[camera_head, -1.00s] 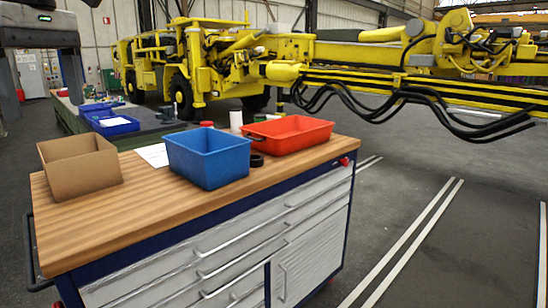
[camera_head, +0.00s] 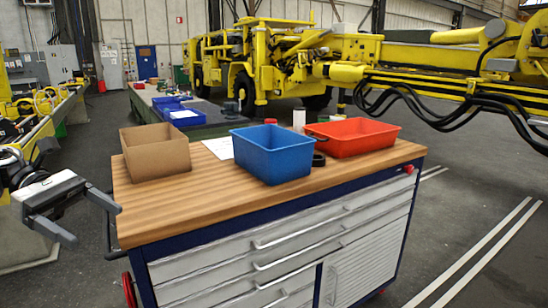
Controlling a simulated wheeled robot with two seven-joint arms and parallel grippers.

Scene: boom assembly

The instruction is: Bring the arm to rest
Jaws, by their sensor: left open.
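My left gripper (camera_head: 95,224) is in the lower left of the head view, beside the left end of the workbench (camera_head: 240,196). Its two dark fingers are apart, with nothing between them. It is clear of the bench top, and no contact with the bench shows. My right gripper is not in view.
On the wooden bench top stand a cardboard box (camera_head: 157,155), a blue bin (camera_head: 272,153), a red tray (camera_head: 352,138) and a black ring (camera_head: 318,159). A yellow boom machine (camera_head: 270,62) stands behind. Yellow parts (camera_head: 30,108) are at left. Floor at right is open.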

